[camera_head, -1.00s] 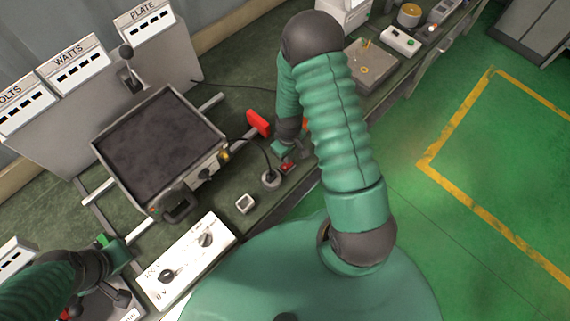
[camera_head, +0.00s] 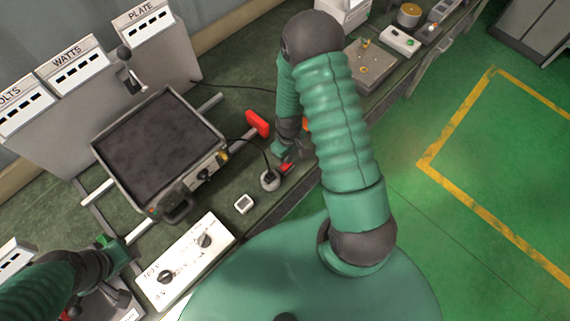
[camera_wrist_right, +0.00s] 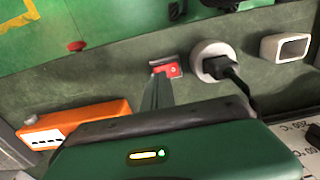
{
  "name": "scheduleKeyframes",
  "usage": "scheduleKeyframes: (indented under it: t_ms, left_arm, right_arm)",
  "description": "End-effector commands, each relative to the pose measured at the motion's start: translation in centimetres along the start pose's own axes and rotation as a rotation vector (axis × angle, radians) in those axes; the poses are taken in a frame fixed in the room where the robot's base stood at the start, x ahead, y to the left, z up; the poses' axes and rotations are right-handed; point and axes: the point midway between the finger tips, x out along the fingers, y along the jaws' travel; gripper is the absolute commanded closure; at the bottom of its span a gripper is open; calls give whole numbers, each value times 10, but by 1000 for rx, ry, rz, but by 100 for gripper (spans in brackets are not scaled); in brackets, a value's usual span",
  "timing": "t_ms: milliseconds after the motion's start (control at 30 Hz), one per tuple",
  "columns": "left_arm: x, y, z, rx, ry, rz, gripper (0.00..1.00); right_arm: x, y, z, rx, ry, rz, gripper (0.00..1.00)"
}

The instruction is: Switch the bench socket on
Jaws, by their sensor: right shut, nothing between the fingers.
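The bench socket (camera_head: 269,181) is a round pale fitting on the bench with a black plug and cable in it. It also shows in the right wrist view (camera_wrist_right: 209,52). Beside it is a small red switch (camera_wrist_right: 173,71), seen in the head view as a red patch (camera_head: 286,168) partly behind my gripper. My right gripper (camera_head: 289,154) is shut and empty, pointing down at the switch. In the wrist view its fingertips (camera_wrist_right: 158,78) overlap the switch's edge; I cannot tell if they touch. My left gripper (camera_head: 112,252) is at the lower left, its jaws unclear.
A hot plate (camera_head: 160,140) on rails stands left of the socket, with a red handle-like part (camera_head: 258,122) nearby. A small white box (camera_head: 244,204) and a white dial panel (camera_head: 186,262) lie in front. An orange box (camera_wrist_right: 75,126) sits at the wrist view's left.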

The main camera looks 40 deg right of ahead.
Motion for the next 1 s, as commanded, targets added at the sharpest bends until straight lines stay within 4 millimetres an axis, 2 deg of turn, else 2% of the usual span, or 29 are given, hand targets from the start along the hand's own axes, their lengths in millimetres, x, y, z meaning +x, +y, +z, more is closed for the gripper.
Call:
scheduleKeyframes:
  t_ms: [1000]
  left_arm:
    - [8,0,2,0,0,0,64]
  right_arm:
    - [12,0,0,0,0,0,100]
